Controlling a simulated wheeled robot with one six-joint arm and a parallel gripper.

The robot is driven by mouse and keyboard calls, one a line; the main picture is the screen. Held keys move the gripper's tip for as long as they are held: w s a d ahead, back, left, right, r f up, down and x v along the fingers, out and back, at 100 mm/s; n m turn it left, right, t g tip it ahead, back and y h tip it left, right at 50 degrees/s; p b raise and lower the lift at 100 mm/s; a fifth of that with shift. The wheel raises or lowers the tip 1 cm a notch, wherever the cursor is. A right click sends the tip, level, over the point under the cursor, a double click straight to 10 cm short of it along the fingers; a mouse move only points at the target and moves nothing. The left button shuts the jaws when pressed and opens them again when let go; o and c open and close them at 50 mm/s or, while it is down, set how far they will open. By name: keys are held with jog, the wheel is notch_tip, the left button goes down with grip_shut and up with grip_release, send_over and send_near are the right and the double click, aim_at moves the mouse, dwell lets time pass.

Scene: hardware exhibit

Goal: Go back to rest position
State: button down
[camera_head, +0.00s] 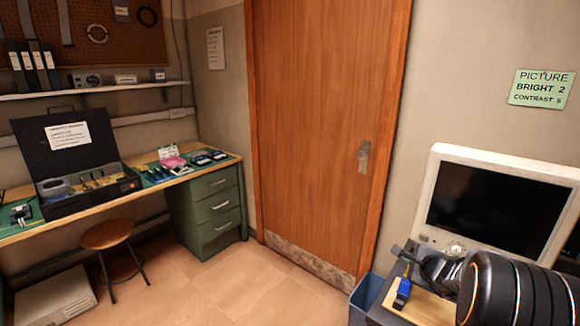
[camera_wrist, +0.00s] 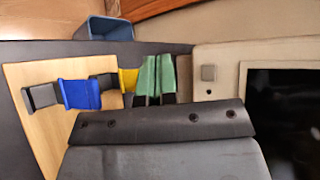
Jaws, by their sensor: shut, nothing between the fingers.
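My gripper (camera_head: 412,252) is at the lower right in the head view, near the front of the monitor and close above a wooden board (camera_head: 425,306). The black ringed part of my arm fills the corner behind it. In the wrist view, my gripper (camera_wrist: 157,72) shows as two narrow green-faced fingers side by side beyond a black housing. The fingers are shut and hold nothing. A blue piece with dark ends (camera_head: 403,290) lies on the board, left of the fingers in the wrist view (camera_wrist: 81,94). A yellow piece (camera_wrist: 128,80) sits close beside the fingers, partly hidden.
A white-framed monitor (camera_head: 495,202) stands close to the arm. A blue bin (camera_head: 366,294) is beside the board's stand. A closed wooden door (camera_head: 320,120) is behind. A workbench with an open black case (camera_head: 68,138) and a stool (camera_head: 107,234) are left. The middle floor is clear.

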jog(key=s+a+n+g+y+p, duration=0.1)
jog(key=s+a+n+g+y, duration=0.1)
jog(key=s+a+n+g, duration=0.4)
jog(key=s+a+n+g+y+p, duration=0.1)
jog(key=s+a+n+y, duration=0.1)
jog(key=s+a+n, duration=0.5)
jog(key=s+a+r+n+g+h+p, duration=0.2)
jog(key=s+a+r+n+h+p, duration=0.2)
jog(key=s+a+r+n, duration=0.4)
jog(key=shift+s+a+r+n, duration=0.4)
jog(key=shift+s+a+r, duration=0.3)
jog(key=shift+a, duration=0.35)
jog(key=shift+d, duration=0.1)
